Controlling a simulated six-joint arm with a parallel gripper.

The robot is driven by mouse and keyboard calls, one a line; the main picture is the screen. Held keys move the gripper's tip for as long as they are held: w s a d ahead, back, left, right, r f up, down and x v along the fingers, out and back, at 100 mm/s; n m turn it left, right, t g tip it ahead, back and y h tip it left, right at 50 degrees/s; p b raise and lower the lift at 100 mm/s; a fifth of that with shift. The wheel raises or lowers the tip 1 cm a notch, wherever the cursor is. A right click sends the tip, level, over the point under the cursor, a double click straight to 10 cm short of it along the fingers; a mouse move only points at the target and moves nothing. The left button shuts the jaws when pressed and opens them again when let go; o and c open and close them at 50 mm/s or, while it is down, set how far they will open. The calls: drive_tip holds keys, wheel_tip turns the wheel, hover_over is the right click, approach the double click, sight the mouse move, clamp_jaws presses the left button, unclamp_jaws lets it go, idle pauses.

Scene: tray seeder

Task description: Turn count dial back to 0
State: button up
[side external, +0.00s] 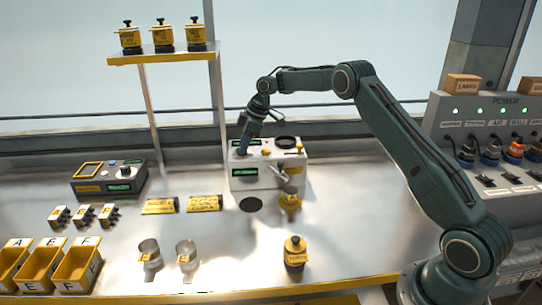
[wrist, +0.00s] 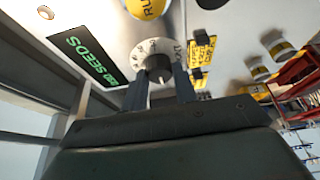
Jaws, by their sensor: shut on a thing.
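The white count dial (wrist: 150,47) with dark markings shows in the wrist view on the pale top of the seeder (side external: 262,178). In the side view my gripper (side external: 242,150) reaches down to the left part of the seeder's top. It hides the dial there. A green-lit display (wrist: 84,57) reading SEEDS sits beside the dial; I cannot make out its number clearly. The dial's setting is too small to read surely.
A yellow knob (side external: 299,149) and a dark round opening (side external: 286,142) are on the seeder's top, right of my gripper. A control box (side external: 108,180) stands to the left. A shelf (side external: 160,58) with yellow-labelled jars is behind.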

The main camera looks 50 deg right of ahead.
drive_tip(key=o, duration=1)
drive_tip(key=shift+c, duration=0.2)
drive_tip(key=shift+r, duration=0.15)
drive_tip(key=v, duration=1.1)
drive_tip(key=shift+s+d+r, duration=0.15)
drive_tip(key=shift+s+r, duration=0.05)
drive_tip(key=shift+r, duration=0.05)
drive_tip(key=shift+r, duration=0.15)
